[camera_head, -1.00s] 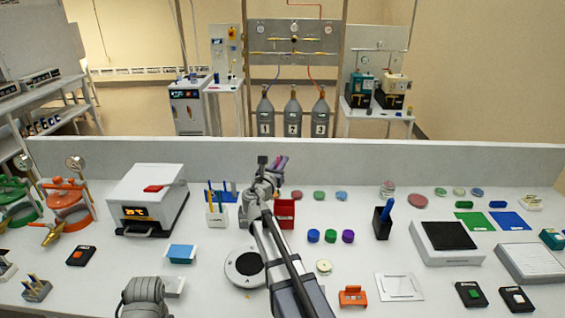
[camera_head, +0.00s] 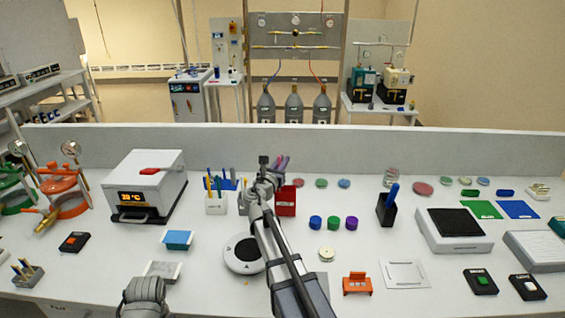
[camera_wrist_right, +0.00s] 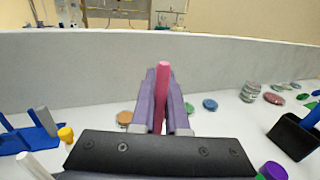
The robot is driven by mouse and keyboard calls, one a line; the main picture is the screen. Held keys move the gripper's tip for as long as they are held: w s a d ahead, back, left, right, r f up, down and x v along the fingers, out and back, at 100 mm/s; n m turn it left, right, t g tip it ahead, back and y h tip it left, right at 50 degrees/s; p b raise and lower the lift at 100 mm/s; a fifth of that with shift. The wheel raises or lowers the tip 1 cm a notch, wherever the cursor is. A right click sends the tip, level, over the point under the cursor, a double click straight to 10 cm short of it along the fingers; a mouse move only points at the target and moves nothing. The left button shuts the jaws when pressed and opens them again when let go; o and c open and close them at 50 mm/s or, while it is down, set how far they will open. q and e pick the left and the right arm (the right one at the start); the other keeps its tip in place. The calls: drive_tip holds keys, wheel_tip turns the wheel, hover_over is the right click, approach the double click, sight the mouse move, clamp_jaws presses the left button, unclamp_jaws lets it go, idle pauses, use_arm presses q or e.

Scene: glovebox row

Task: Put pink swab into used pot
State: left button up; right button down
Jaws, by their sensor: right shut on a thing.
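My right gripper (camera_head: 281,163) is shut on the pink swab and holds it upright above the back part of the bench. In the right wrist view the pink swab (camera_wrist_right: 163,88) stands between the purple fingers. A red pot (camera_head: 286,202) with a pale label stands just below and behind my right wrist in the head view, partly covered by the arm. I cannot read which one is the used pot. My left gripper is out of view; only a part of my left arm shows at the bottom.
A round white device (camera_head: 243,255) lies under my right arm. Blue, green and purple caps (camera_head: 333,222) stand right of the red pot, then a black holder (camera_head: 387,212) with a blue pen. Small dishes (camera_head: 321,183) line the back. A heater box (camera_head: 146,186) stands left.

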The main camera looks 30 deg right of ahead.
drive_tip(key=shift+f+b, duration=1.7)
drive_tip(key=shift+f, duration=0.4)
drive_tip(key=shift+f+b, duration=0.45)
drive_tip(key=shift+b, duration=0.05)
drive_tip(key=c, duration=0.8)
unclamp_jaws()
drive_tip(key=shift+c, duration=0.2)
drive_tip(key=shift+r, duration=0.1)
wheel_tip(320, 180, up, 9)
drive_tip(key=p, duration=0.9)
drive_tip(key=shift+f, duration=0.2)
